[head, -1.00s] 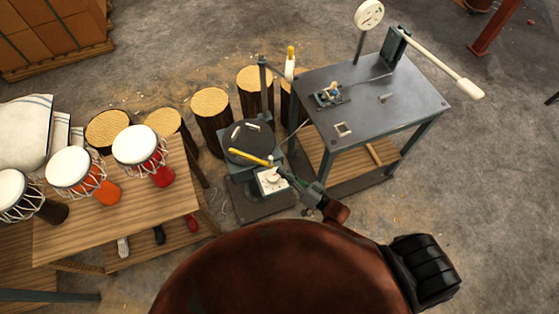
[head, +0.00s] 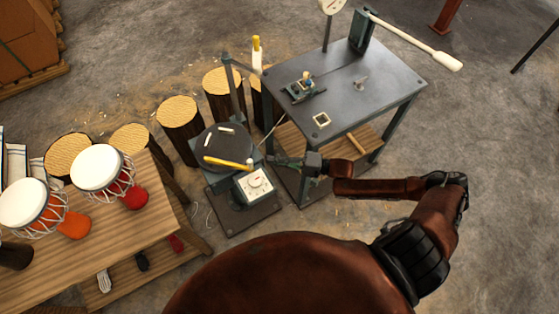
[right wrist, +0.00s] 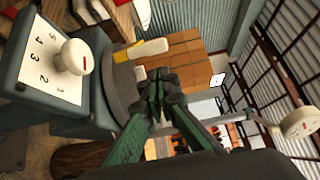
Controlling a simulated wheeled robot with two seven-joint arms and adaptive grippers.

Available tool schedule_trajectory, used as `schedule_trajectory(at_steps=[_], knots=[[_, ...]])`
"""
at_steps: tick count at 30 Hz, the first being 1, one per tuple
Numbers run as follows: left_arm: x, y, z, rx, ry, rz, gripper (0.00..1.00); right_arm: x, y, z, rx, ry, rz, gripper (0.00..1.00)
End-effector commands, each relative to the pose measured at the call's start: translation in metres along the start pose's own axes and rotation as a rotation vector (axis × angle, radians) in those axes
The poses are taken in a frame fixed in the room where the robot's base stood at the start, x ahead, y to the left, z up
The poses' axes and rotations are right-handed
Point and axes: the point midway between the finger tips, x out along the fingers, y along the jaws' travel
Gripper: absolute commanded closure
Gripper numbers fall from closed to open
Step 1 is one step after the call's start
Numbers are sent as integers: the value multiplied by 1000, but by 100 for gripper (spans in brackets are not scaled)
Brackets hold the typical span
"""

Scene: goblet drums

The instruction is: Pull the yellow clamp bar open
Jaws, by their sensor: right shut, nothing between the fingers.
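The yellow clamp bar (head: 228,163) lies across the near side of the dark round plate (head: 212,138) in the head view. Its right end is close to the white dial panel (head: 255,185). A yellow and cream bar end (right wrist: 150,48), apparently the same bar, shows beyond the fingers in the right wrist view. My right gripper (head: 274,161) is just right of the bar's end and looks apart from it. Its green fingers (right wrist: 160,88) are shut and empty, beside the dial box (right wrist: 52,65). My left gripper is not in view.
A grey metal table (head: 350,95) with small fixtures and a long white lever stands right of the plate. A wooden bench (head: 110,240) with drums is at left. Several log sections (head: 180,115) stand behind. A yellow-topped upright handle (head: 257,52) rises near the table's left corner.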

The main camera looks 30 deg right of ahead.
Motion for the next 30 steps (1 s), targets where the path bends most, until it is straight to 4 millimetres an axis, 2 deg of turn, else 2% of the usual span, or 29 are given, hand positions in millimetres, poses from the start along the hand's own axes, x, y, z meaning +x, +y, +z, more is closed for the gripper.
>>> schedule_trajectory(at_steps=[3,9,23,30], knots=[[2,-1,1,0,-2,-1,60,22,0,0,0,0,-4,100],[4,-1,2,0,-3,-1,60,44,0,0,-1,1,-1,100],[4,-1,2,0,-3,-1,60,50,0,0,-1,1,0,100],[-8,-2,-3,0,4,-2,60,57,-3,12,3,21,-2,100]])
